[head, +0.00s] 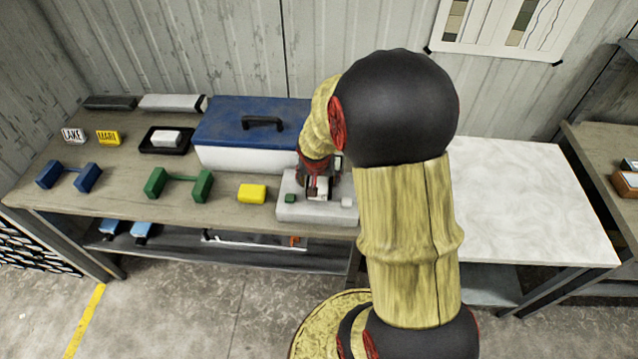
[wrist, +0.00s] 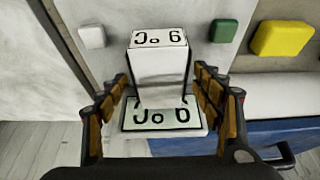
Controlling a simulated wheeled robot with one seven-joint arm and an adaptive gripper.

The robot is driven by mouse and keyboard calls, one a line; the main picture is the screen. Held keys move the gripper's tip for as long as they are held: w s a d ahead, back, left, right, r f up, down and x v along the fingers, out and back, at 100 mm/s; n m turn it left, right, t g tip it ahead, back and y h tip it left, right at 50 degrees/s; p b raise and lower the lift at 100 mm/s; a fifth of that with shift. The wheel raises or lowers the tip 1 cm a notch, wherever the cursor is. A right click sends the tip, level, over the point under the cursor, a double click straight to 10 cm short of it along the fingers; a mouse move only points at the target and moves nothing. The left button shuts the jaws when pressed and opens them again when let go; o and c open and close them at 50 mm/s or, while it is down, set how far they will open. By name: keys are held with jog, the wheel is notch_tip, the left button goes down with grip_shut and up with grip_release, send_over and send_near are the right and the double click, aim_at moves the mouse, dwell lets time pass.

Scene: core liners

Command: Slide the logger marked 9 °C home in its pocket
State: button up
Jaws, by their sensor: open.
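The white logger (wrist: 160,66) stands in the middle of the wrist view, its marking upside down and reading as 9 °C. A pale marked plate (wrist: 162,117) lies just below it in the picture, its marking partly hard to read. My gripper (wrist: 162,78) is open, with one finger on each side of the logger and visible space at both sides. In the head view my gripper (head: 318,183) is low over the grey block (head: 315,212) and largely hides the logger. How deep the logger sits in its pocket cannot be told.
A green piece (wrist: 224,31) and a small white piece (wrist: 92,37) sit on the grey block. A yellow block (head: 251,193) lies left of it. A blue-lidded box (head: 240,115) stands behind. The white tabletop (head: 530,200) is clear.

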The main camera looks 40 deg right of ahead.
jog(key=c, duration=1.4)
jog(key=shift+r, duration=0.1)
